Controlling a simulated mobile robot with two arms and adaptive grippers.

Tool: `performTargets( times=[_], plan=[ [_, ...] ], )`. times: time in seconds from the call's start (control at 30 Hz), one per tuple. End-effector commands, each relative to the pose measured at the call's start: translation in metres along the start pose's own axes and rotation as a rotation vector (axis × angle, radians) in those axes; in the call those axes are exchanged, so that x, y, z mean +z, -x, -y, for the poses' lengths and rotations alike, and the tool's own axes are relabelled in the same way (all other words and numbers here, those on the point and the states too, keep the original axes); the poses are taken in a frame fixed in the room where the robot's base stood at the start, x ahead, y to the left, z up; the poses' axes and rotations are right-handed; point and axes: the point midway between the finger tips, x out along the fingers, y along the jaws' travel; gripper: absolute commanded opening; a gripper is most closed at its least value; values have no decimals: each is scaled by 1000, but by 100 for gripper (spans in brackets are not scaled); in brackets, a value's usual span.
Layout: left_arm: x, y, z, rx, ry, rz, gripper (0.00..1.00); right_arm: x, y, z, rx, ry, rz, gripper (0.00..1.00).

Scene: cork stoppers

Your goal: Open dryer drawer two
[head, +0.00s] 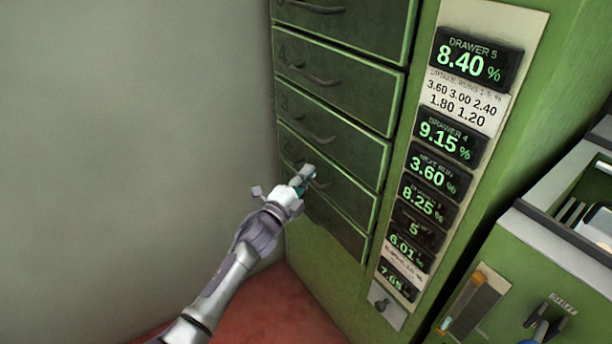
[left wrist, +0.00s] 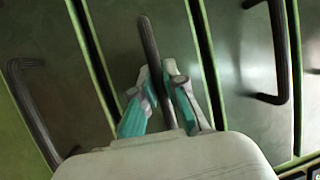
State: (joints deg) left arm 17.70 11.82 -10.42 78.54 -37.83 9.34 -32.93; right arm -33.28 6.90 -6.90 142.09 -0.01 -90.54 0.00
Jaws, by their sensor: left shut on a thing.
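Dryer drawer two (head: 345,203) is a dark green front in the green dryer cabinet, low in the stack, with a faint 2 at its upper left. It looks flush with its neighbours. My left gripper (head: 303,178) is at its dark bar handle (head: 320,183). In the left wrist view, the fingers of my left gripper (left wrist: 162,88) lie on either side of the handle (left wrist: 149,45) and are shut on it. The gripper hides part of the handle in the head view. My right gripper is not in view.
Drawer three (head: 335,140) and drawer four (head: 340,88) are above, shut, with similar handles. A lit readout panel (head: 470,130) is on the cabinet's right. A green machine (head: 525,265) stands at lower right. A grey wall (head: 130,130) is close on the left, above red floor (head: 280,310).

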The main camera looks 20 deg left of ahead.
Motion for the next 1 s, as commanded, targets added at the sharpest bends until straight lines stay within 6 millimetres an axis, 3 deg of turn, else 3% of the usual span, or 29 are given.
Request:
performTargets(
  times=[0.17, 0.4, 0.53, 0.9, 0.93, 1.0],
  plan=[
    [3, 6, 1, 3, 0, 1, 0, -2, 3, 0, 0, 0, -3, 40],
    [23, 54, 11, 6, -1, 3, 0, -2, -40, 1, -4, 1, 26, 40],
    [30, 72, 14, 5, 0, 2, 0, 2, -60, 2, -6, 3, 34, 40],
    [32, 77, 14, 3, 1, 1, 0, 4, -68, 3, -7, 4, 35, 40],
    [32, 77, 14, 3, 1, 1, 12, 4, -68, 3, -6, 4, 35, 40],
    [32, 77, 14, 3, 1, 1, 24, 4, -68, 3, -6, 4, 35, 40]
  ],
)
